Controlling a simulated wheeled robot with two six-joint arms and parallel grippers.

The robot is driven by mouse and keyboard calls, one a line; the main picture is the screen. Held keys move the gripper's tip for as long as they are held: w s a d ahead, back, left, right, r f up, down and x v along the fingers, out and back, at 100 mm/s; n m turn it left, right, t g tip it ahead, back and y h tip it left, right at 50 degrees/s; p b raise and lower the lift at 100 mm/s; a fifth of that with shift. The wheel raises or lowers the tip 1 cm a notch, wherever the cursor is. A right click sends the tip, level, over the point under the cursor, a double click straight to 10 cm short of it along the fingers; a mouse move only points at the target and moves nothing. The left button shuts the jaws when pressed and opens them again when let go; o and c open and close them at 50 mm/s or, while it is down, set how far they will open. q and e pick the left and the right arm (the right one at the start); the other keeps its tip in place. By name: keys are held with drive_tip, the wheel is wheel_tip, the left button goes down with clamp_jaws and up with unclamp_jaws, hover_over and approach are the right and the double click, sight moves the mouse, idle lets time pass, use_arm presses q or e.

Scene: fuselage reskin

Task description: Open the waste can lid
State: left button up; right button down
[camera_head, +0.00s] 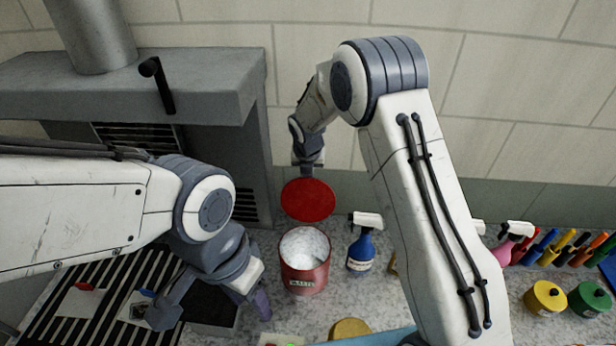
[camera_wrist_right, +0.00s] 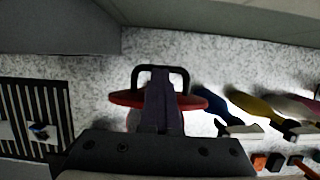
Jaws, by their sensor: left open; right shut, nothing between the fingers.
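The red waste can (camera_head: 305,278) stands on the speckled counter with its mouth uncovered and white crumpled contents showing. Its red lid (camera_head: 308,200) is raised behind the mouth, its round face toward the head camera. I cannot tell whether a hinge joins them. My right gripper (camera_head: 308,172) is at the lid's upper edge. In the right wrist view its shut fingers (camera_wrist_right: 161,108) overlap the lid (camera_wrist_right: 192,102) and its black loop handle (camera_wrist_right: 185,76); contact is unclear. My left gripper (camera_head: 212,310) is open and empty, left of the can.
A blue spray bottle (camera_head: 361,252) stands close to the can's right. A grey hooded unit (camera_head: 215,85) is at the left, with a striped rack (camera_head: 140,275) below.

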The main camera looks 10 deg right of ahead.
drive_tip(key=shift+w+d+f, duration=0.2)
drive_tip(key=shift+w, duration=0.05)
